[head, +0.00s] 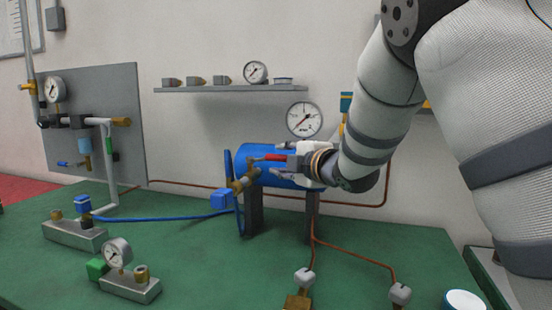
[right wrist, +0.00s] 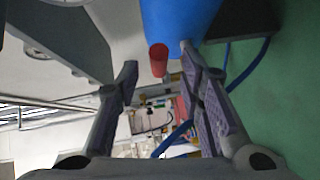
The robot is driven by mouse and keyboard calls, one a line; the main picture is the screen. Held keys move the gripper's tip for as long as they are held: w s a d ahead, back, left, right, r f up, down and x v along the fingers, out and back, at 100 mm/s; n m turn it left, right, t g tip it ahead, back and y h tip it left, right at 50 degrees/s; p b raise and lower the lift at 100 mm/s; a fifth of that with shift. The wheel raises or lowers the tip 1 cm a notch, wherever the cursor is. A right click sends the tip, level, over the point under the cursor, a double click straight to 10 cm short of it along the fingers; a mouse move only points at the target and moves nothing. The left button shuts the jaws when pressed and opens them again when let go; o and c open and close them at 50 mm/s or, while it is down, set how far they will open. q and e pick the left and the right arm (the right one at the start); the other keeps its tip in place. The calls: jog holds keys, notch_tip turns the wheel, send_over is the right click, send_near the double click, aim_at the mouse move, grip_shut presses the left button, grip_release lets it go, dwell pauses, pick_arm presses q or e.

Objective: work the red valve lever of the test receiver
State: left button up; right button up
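The test receiver is a blue horizontal tank (head: 259,152) on dark legs at the back of the green bench. Its red valve lever (head: 272,157) points right, above a brass fitting (head: 245,181) at the tank's left end. My right gripper (head: 278,165) comes in from the right, in front of the tank. In the right wrist view the gripper (right wrist: 159,62) has its fingers spread apart, with the red lever (right wrist: 158,60) between the fingertips and a gap on each side. Contact with the lever does not show. My left gripper is not in view.
A round gauge (head: 304,119) rises above the tank. A blue hose (head: 150,218) runs left from a blue connector (head: 221,200). A small gauge block (head: 130,285) stands front left; copper pipes (head: 340,250) run at right. A shelf (head: 230,89) hangs behind.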

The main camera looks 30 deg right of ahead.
aim_at(279, 159)
jog(key=w, duration=0.4)
jog(key=shift+d+f, duration=0.2)
grip_shut()
jog(key=shift+w, duration=0.1)
